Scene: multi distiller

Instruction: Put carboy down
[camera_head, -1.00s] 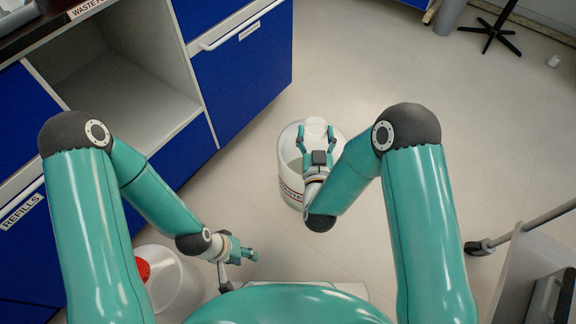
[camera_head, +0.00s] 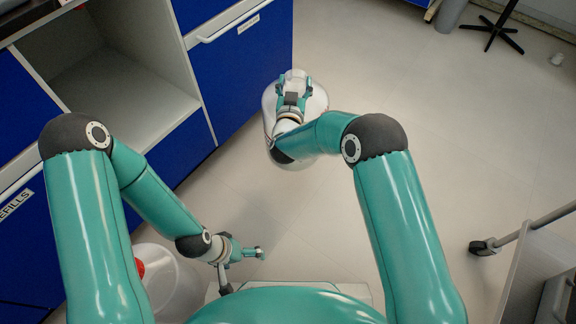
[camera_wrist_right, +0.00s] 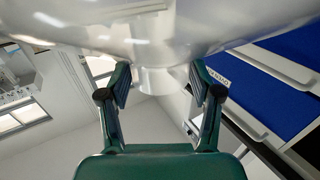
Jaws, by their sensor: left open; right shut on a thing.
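A whitish translucent carboy (camera_head: 317,104) is beside the front of the blue cabinet, partly hidden under my right forearm. My right gripper (camera_head: 292,84) is shut on its neck from above. In the right wrist view, the two fingers of my right gripper (camera_wrist_right: 160,88) flank the carboy's neck, and the clear body of the carboy (camera_wrist_right: 150,35) fills the top of the picture. I cannot tell whether its base touches the floor. My left gripper (camera_head: 245,254) is open and empty, low at the left near my base.
A second white carboy (camera_head: 165,290) with a red cap (camera_head: 140,268) stands at lower left, partly hidden by my left arm. The blue cabinet (camera_head: 240,75) has an open, empty shelf (camera_head: 110,95). A grey cart (camera_head: 525,260) stands at right. The floor (camera_head: 440,130) between is clear.

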